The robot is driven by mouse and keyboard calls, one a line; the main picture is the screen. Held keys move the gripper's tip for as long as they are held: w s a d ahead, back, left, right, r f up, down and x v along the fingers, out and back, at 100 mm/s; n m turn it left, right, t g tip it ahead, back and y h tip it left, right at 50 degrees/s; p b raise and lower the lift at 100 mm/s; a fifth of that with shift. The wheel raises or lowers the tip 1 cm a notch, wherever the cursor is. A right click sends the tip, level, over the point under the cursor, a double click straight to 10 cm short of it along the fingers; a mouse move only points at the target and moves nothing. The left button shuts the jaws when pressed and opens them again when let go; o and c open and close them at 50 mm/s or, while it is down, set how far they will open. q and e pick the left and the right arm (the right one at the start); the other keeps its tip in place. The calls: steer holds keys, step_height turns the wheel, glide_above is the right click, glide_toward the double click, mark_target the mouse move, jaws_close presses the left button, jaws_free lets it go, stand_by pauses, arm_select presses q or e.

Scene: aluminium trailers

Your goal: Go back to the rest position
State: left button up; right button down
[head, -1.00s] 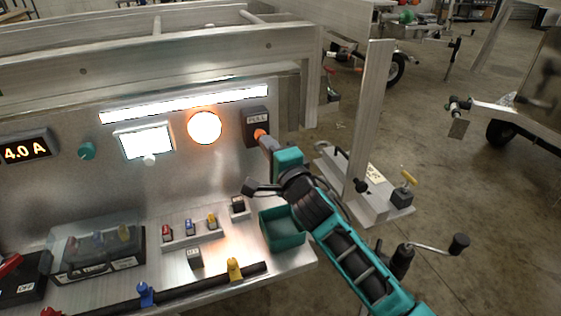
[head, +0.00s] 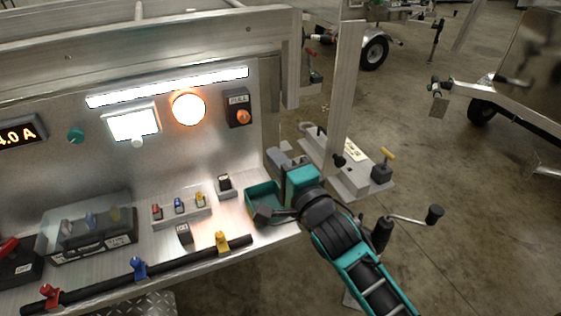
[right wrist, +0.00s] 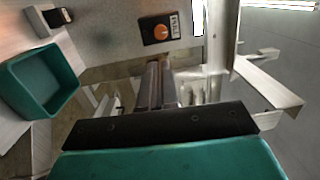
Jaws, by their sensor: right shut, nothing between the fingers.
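My right gripper (head: 285,161) is shut and empty in the head view. It is just right of the teal bin (head: 262,193) and below the orange knob (head: 243,116) on the dark box labelled PULL (head: 238,104), apart from both. In the right wrist view the closed fingers (right wrist: 154,85) point toward the panel. The orange knob (right wrist: 160,32) shows there ahead of them, and the teal bin (right wrist: 42,82) stands to the left. My left gripper is not in view.
The metal worktop holds a clear-lidded case (head: 92,230), small coloured switches (head: 180,205) and a black rail with coloured clips (head: 137,268). A metal post (head: 343,100) and a crank handle (head: 408,219) stand near my right arm. Open floor (head: 470,220) lies to the right.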

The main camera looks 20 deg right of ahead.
steer(key=s+f+n+g+p, duration=0.3)
steer(key=s+f+n+g, duration=0.4)
steer(key=s+f+n, duration=1.1)
steer(key=shift+s+d+f+n+p, duration=0.3)
steer(key=shift+s+f+n, duration=0.1)
steer(key=shift+f+n, duration=0.15)
steer(key=shift+r, duration=0.1)
stand_by(0.8)
steer(key=shift+w+a, duration=0.1)
